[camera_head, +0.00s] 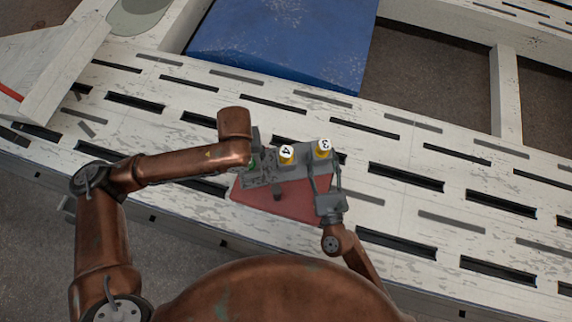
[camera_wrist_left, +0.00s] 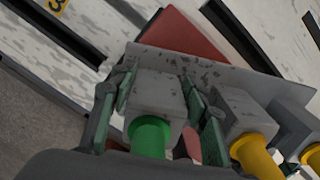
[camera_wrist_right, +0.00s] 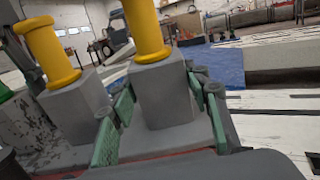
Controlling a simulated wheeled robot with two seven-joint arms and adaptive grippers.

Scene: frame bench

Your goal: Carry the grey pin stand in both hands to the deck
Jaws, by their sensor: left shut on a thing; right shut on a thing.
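The grey pin stand (camera_head: 292,172) is at the middle of the slotted white bench, over a red mat (camera_head: 285,203). It has a row of grey blocks carrying pins: a green pin (camera_wrist_left: 149,137) at the left end, then yellow pins marked 4 (camera_head: 287,155) and 3 (camera_head: 323,149). My left gripper (camera_head: 254,165) is shut on the left end block (camera_wrist_left: 158,93), with its green-padded fingers on both sides. My right gripper (camera_head: 322,178) is shut on the right end block (camera_wrist_right: 161,95) under a yellow pin (camera_wrist_right: 145,30). I cannot tell whether the stand touches the mat.
A blue panel (camera_head: 285,40) lies behind the bench's slotted strip (camera_head: 420,150). White frame beams (camera_head: 505,95) with open gaps between them are at the back right. A white beam (camera_head: 65,75) and a grey-green round piece (camera_head: 138,14) are at the left. The strip right of the stand is clear.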

